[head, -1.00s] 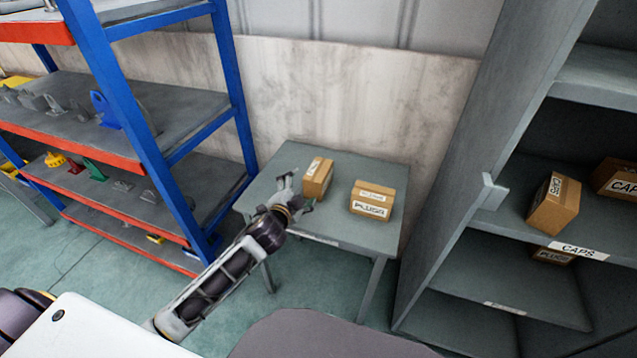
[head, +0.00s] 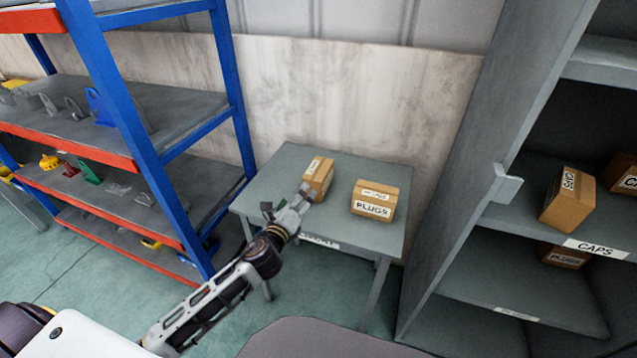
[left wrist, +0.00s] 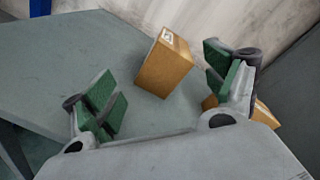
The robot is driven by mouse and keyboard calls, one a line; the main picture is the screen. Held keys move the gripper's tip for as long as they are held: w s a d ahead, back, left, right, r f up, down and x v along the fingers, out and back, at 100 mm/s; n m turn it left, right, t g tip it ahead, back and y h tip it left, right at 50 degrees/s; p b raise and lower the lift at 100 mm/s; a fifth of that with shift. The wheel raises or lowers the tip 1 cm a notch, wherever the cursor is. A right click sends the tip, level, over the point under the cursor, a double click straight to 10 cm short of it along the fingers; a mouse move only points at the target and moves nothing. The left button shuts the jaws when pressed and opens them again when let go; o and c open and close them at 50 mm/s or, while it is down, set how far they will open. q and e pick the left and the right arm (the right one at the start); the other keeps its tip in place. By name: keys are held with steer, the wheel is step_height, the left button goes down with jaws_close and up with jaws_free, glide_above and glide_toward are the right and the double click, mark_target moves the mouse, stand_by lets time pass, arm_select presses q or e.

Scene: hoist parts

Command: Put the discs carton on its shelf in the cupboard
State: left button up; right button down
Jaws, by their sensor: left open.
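A brown carton (head: 318,177) stands on the grey table's left part; its label is too small to read, so I cannot tell if it is the discs carton. It also shows in the left wrist view (left wrist: 166,68), ahead of the jaws. A second carton, marked PLUGS (head: 375,201), stands to its right. My left gripper (head: 287,201) is open and empty at the table's front left, close to the first carton; the wrist view shows a gap between fingers and carton. The grey cupboard (head: 462,170) stands open at the right. My right gripper is not in view.
A CAPS carton (head: 567,199) sits on the cupboard shelf labelled CAPS (head: 595,248), with another carton behind it. A PLUGS carton (head: 566,256) is on the shelf below, whose front left is bare. A blue rack (head: 165,190) stands close left of the table (head: 335,228).

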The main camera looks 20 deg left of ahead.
mark_target(318, 179)
arm_select(q)
steer(key=m, duration=0.2)
steer(key=f+m+b, duration=0.1)
steer(key=m, duration=0.2)
steer(key=s+f+m+b, duration=0.1)
steer(key=m, duration=0.2)
steer(key=shift+d+f+t+h, duration=0.15)
steer(key=shift+d+t+h, duration=0.15)
steer(key=shift+d+t, duration=0.1)
steer(key=shift+s+d+f+m+b, duration=0.1)
steer(key=shift+m+b, duration=0.15)
steer(key=shift+m, duration=0.3)
steer(key=shift+s+d+f+m+b, duration=0.1)
steer(key=shift+m+b, duration=0.1)
steer(key=shift+m, duration=0.35)
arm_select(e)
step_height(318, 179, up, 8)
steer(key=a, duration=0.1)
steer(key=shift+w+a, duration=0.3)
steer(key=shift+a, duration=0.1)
arm_select(q)
steer(key=shift+w, duration=0.2)
steer(key=shift+w, duration=2.45)
steer(key=shift+w+d+b, duration=0.1)
steer(key=shift+w+b, duration=0.2)
steer(key=shift+w, duration=1.45)
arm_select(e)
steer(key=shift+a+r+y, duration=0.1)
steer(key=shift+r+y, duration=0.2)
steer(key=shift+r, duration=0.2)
